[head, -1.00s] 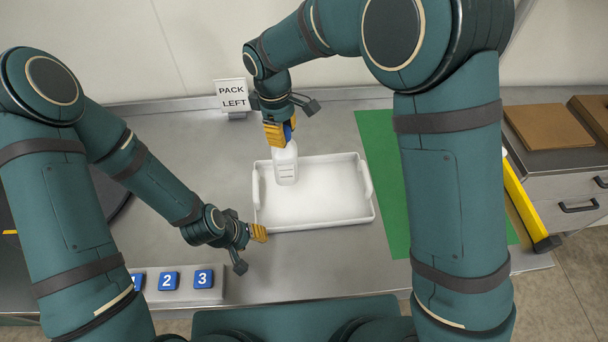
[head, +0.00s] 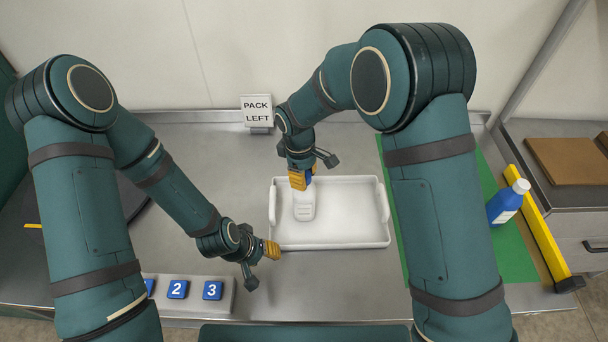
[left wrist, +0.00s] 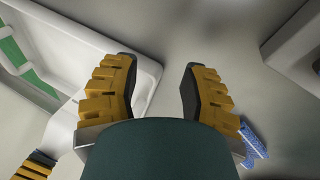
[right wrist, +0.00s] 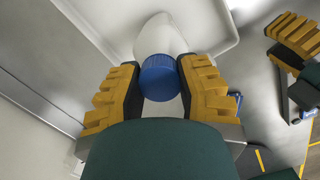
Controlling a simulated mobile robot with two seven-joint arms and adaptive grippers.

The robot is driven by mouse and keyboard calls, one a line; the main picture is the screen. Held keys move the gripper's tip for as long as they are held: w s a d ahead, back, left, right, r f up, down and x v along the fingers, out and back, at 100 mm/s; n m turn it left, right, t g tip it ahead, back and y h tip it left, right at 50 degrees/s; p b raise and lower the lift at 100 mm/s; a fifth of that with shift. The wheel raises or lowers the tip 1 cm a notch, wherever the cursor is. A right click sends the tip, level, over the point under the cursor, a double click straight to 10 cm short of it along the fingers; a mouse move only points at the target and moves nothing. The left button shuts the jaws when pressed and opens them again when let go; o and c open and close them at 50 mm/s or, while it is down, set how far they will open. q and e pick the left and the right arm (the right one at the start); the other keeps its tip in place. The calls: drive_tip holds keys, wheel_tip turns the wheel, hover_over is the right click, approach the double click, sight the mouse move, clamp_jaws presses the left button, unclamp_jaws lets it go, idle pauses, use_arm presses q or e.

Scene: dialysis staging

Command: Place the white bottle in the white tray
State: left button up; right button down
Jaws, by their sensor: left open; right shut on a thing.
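The white bottle (head: 305,209) has a blue cap, seen in the right wrist view (right wrist: 157,77). My right gripper (head: 301,178) is shut on the bottle at its cap. The bottle is within the left part of the white tray (head: 345,240), its base at or just above the tray floor; I cannot tell if it touches. My left gripper (head: 272,250) is open and empty beside the tray's near left corner. In the left wrist view, its fingers (left wrist: 158,72) are apart, with the tray (left wrist: 85,45) at the left.
A blue bottle with a white cap (head: 507,203) stands on the right, by the green mat (head: 512,262) and a yellow bar (head: 540,235). A "PACK LEFT" sign (head: 256,110) is behind the tray. A block with numbered blue tiles (head: 212,291) lies at the near left.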

drive_tip(key=shift+f, duration=0.15)
drive_tip(key=c, duration=0.7)
unclamp_jaws()
